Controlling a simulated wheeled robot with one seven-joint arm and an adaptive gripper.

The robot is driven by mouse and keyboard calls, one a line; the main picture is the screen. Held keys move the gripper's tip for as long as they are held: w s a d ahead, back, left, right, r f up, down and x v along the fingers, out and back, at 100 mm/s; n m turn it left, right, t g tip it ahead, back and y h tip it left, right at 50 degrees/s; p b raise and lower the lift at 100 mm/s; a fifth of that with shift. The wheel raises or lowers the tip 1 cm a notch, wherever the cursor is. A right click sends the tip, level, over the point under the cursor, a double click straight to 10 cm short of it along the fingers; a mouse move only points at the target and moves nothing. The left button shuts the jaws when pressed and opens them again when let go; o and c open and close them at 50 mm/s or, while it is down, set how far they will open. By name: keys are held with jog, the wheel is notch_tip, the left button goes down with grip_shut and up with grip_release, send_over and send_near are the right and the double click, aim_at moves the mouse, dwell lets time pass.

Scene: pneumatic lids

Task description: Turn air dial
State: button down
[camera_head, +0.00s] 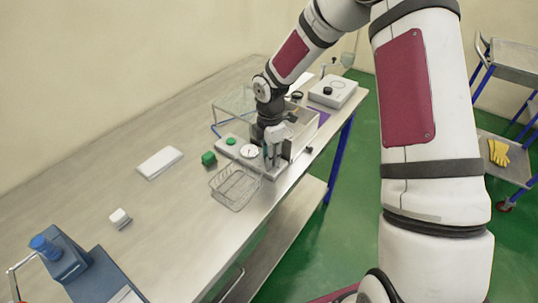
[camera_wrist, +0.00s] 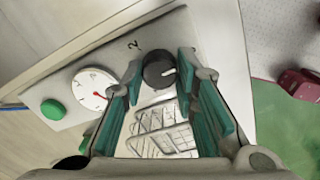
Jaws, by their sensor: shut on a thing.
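The air dial (camera_wrist: 157,72) is a round black knob with a white pointer mark, on a pale panel (camera_wrist: 195,35) in the wrist view. The pointer lies towards the right in that view. A printed "2" is beside the knob. My gripper (camera_wrist: 159,66) has its green-padded fingers on either side of the knob and is shut on it. In the head view my gripper (camera_head: 272,152) reaches down at the panel's right part and hides the dial. A white gauge (camera_wrist: 92,88) with a red needle and a green button (camera_wrist: 53,110) are on the same panel.
A wire basket (camera_head: 235,188) stands close in front of the panel, near the table edge. A green block (camera_head: 208,158) is to its left.

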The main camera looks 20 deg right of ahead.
dwell(0.3)
jog(key=c, duration=1.3)
grip_release()
jog(key=r, duration=1.2)
jog(key=shift+s, duration=0.2)
